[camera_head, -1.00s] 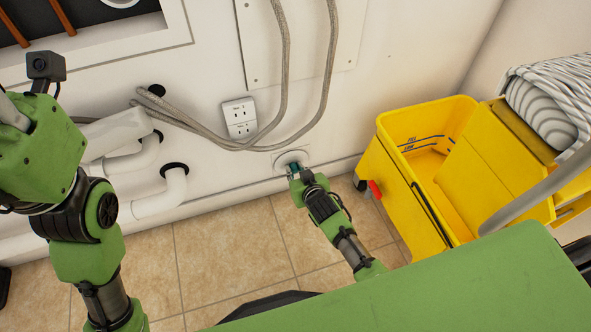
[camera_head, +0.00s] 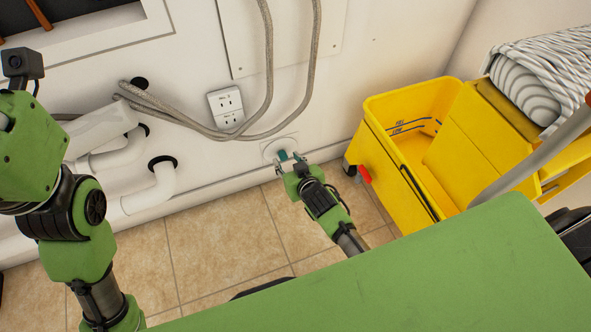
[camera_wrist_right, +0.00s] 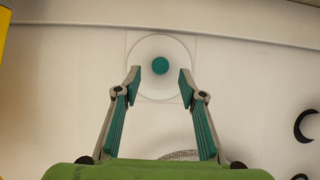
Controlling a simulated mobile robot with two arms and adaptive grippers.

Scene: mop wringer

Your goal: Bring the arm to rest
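My right arm reaches down to the wall in the middle of the head view. Its gripper (camera_head: 291,157) is open, with its two fingers spread and nothing between the pads. In the right wrist view the open fingers (camera_wrist_right: 160,82) stand on either side of a round teal knob (camera_wrist_right: 160,65), apart from it. The knob also shows in the head view (camera_head: 282,155), at the centre of a pale round wall plate (camera_wrist_right: 140,48). My left arm rises at the left edge; its fingers are not visible.
A yellow mop bucket (camera_head: 376,112) with wringer and mop head (camera_head: 529,88) stands at the right. White pipes (camera_head: 147,193) and grey hoses (camera_head: 262,120) run along the wall, near an outlet (camera_head: 226,106). Tiled floor (camera_head: 215,240) lies below.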

